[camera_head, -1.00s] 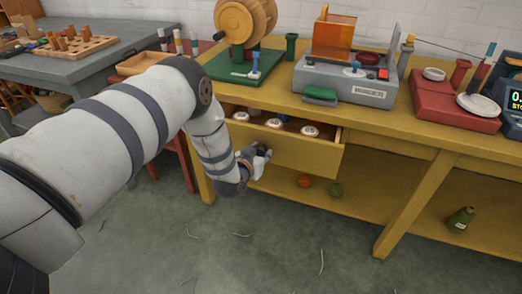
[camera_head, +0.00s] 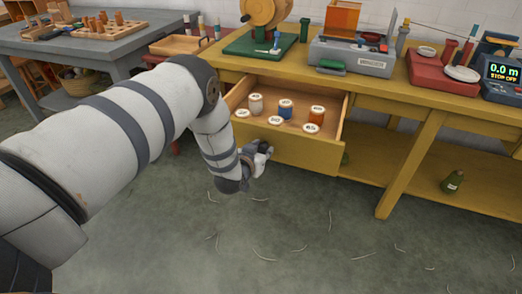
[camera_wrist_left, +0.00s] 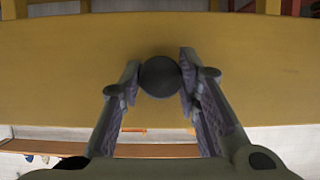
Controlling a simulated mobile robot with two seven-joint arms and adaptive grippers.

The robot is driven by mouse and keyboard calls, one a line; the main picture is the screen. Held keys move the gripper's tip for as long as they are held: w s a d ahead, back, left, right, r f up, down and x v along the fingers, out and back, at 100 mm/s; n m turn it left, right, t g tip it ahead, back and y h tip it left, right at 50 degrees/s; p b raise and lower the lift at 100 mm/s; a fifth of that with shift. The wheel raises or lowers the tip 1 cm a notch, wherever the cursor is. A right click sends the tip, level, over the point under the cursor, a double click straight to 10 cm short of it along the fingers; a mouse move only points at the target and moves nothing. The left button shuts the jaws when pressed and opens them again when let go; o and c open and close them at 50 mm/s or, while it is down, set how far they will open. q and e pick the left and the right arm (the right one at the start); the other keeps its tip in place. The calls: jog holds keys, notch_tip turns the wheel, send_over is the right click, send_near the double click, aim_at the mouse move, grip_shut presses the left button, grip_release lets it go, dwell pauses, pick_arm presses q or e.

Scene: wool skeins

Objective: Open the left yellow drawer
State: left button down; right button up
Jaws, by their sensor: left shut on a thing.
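The left yellow drawer (camera_head: 300,153) is pulled well out of the yellow workbench, and several white-capped spools show inside it. My left gripper (camera_head: 258,150) is at the drawer's front face, near its left side. In the left wrist view my left gripper (camera_wrist_left: 160,80) has its two fingers on either side of a dark round knob (camera_wrist_left: 160,76) on the yellow drawer front (camera_wrist_left: 70,65), shut on it. In the head view the knob is hidden behind the gripper. My right gripper is in neither view.
The yellow workbench (camera_head: 430,105) carries a green-based winder (camera_head: 262,42), a grey machine (camera_head: 352,58) and a red stand (camera_head: 440,75). A grey table (camera_head: 90,45) is at left. The floor in front is clear except for thread scraps.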

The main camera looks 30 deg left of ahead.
pick_arm(q)
jog(key=shift+w, duration=0.1)
jog(key=c, duration=1.2)
grip_release()
jog(key=v, duration=1.2)
jog(key=shift+f, duration=0.1)
